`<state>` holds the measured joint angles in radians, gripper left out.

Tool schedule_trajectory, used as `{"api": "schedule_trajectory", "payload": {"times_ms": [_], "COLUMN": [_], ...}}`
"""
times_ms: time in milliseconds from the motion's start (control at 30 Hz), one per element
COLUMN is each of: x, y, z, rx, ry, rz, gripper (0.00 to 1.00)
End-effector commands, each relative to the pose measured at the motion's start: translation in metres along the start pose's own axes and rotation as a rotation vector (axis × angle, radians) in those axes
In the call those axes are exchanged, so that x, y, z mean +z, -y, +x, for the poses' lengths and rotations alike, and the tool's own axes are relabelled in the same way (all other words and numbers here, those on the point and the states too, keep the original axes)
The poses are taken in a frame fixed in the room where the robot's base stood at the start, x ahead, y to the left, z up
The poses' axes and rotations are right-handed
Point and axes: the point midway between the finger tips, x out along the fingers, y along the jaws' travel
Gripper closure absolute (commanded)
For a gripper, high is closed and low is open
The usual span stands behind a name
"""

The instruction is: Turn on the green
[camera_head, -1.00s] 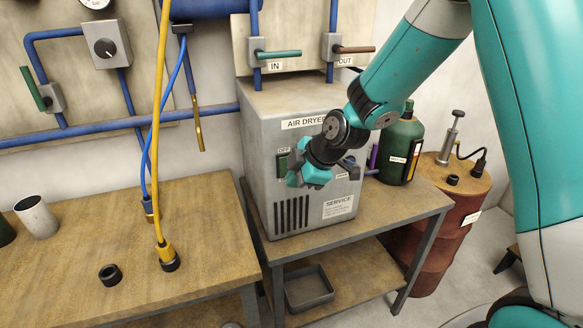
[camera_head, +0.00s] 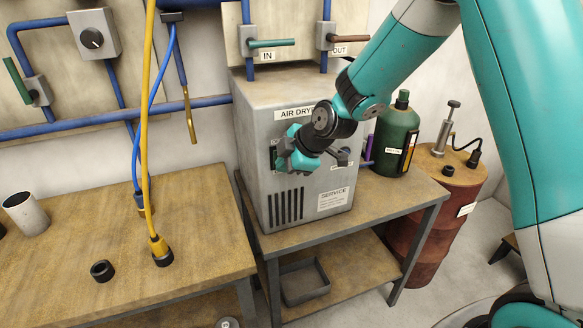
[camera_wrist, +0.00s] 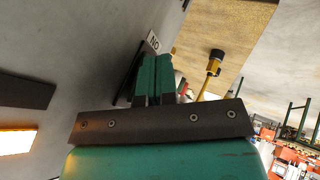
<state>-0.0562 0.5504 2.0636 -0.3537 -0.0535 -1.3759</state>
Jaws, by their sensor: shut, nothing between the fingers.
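The grey air dryer (camera_head: 315,185) stands on the middle bench, labelled "AIR DRYER". Its green switch, on the upper left of the front, is mostly covered by my gripper (camera_head: 283,155) in the head view. In the wrist view my green fingers (camera_wrist: 156,70) are shut together with nothing between them. They are close to the dryer's front, beside a dark switch plate (camera_wrist: 127,75) and a small "ON" label (camera_wrist: 153,40) seen upside down. I cannot tell whether the fingers touch the switch. The switch's position is hidden.
A green lever (camera_head: 272,43) marked IN and a brown lever (camera_head: 350,38) marked OUT sit above the dryer. A green bottle (camera_head: 397,140) and a rusty drum (camera_head: 430,215) stand to the right. A yellow hose (camera_head: 150,120) hangs left over the wooden bench (camera_head: 60,250).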

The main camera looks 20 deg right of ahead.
Motion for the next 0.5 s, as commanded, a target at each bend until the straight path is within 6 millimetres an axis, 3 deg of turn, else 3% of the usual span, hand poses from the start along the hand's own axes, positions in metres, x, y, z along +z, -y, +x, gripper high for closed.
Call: {"api": "schedule_trajectory", "payload": {"times_ms": [500], "x": [-0.007], "y": [-0.008], "z": [-0.013], "rx": [0.001], "ry": [0.000], "rz": [0.000], "gripper": [1.00]}}
